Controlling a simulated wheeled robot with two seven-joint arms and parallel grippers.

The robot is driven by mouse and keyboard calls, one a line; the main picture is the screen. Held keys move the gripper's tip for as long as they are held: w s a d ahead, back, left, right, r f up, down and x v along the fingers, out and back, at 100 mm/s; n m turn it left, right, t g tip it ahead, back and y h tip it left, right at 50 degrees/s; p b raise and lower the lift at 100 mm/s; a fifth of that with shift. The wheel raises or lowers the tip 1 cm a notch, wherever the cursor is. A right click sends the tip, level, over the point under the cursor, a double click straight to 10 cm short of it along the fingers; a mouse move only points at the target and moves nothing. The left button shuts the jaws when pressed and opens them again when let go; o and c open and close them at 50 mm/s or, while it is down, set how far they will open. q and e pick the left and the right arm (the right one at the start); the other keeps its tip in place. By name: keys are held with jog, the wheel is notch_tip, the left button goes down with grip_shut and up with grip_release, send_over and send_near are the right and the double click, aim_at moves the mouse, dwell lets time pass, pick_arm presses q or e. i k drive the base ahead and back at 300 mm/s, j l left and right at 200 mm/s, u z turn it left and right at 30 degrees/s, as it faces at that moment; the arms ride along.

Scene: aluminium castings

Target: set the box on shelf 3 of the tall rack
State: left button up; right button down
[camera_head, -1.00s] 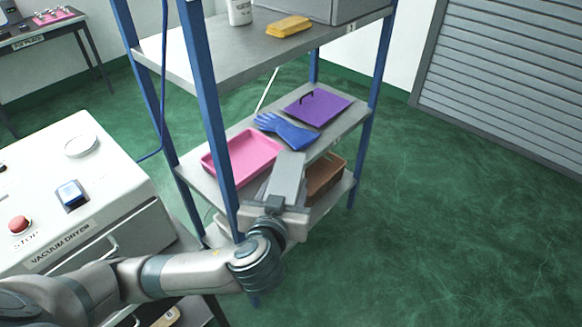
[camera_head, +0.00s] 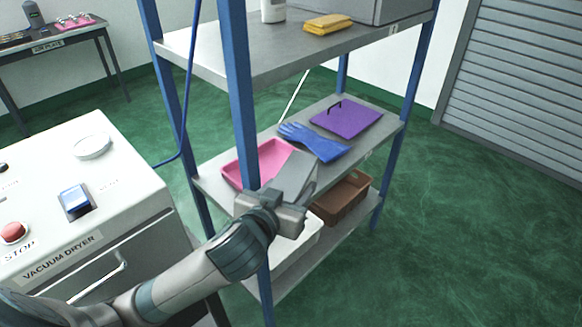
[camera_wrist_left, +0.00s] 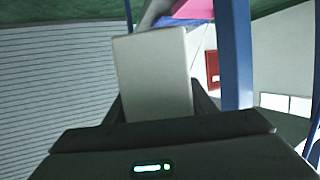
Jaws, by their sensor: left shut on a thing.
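A plain pale grey box (camera_head: 299,171) is held in my left gripper (camera_head: 288,192); the box also fills the middle of the left wrist view (camera_wrist_left: 154,75), between the dark fingers. The gripper is shut on it. In the head view they overlap the front edge of the middle shelf (camera_head: 372,135) of the tall rack, just right of a blue front post (camera_head: 237,95). Whether the box touches the shelf cannot be told. An upper shelf (camera_head: 215,58) and a lower shelf (camera_head: 346,228) also show. The shelf numbers are not readable. My right gripper is out of view.
The middle shelf carries a pink tray (camera_head: 240,168), a blue glove (camera_head: 318,144) and a purple board (camera_head: 346,118). A brown crate (camera_head: 342,199) sits on the lower shelf. A yellow cloth (camera_head: 328,24) lies on the upper shelf. The vacuum dryer (camera_head: 120,190) stands left.

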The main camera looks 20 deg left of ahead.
aim_at(252, 49)
jog(key=l+z, duration=0.35)
jog(key=z, duration=0.2)
jog(key=u, duration=0.4)
jog(key=l+u, duration=0.1)
jog(key=u, duration=1.1)
jog(key=k+l, duration=0.05)
